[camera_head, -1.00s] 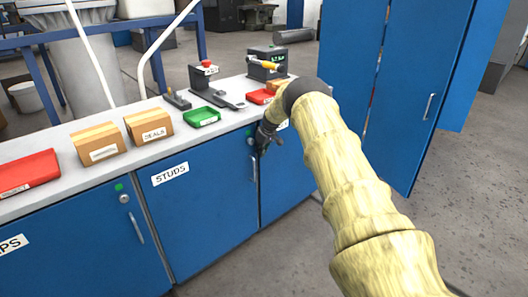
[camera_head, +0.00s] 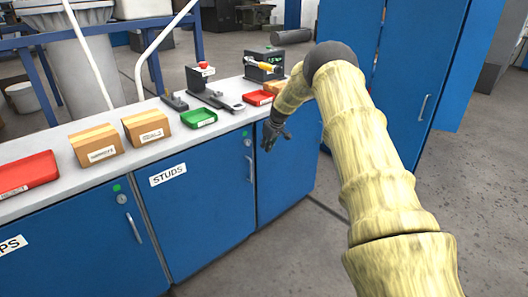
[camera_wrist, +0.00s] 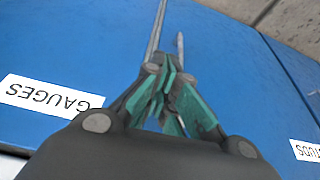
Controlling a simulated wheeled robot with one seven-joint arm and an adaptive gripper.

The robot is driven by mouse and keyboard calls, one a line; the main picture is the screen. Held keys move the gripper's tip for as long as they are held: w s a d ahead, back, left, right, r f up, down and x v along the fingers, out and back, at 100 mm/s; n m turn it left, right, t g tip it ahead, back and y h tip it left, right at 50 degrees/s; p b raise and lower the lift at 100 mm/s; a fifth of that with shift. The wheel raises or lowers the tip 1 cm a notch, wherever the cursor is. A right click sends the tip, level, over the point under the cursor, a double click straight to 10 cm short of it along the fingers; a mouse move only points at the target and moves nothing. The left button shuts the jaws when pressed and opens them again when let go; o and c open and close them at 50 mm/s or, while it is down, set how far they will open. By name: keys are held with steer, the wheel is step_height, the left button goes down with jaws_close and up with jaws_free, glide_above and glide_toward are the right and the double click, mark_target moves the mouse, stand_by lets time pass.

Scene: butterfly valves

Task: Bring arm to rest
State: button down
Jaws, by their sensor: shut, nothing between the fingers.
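My gripper (camera_head: 270,135) is at the end of my arm in front of the blue cabinet fronts, to the right of the STUDS door, below the counter's front edge. In the wrist view my gripper (camera_wrist: 167,72) has its fingers together with nothing between them. Behind it is a blue door labelled GAUGES (camera_wrist: 50,95), seen upside down, with a long metal handle beyond the fingertips. My arm comes in from the lower right of the head view and bends at a dark elbow joint.
The counter (camera_head: 55,128) holds a red tray (camera_head: 27,174), cardboard boxes (camera_head: 97,145), a green tray (camera_head: 199,118) and a small device (camera_head: 264,64). Tall blue cabinets (camera_head: 415,75) stand at the back right. Grey floor (camera_head: 500,190) is clear at right.

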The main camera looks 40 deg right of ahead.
steer(key=shift+v, duration=1.6)
steer(key=shift+a, duration=0.15)
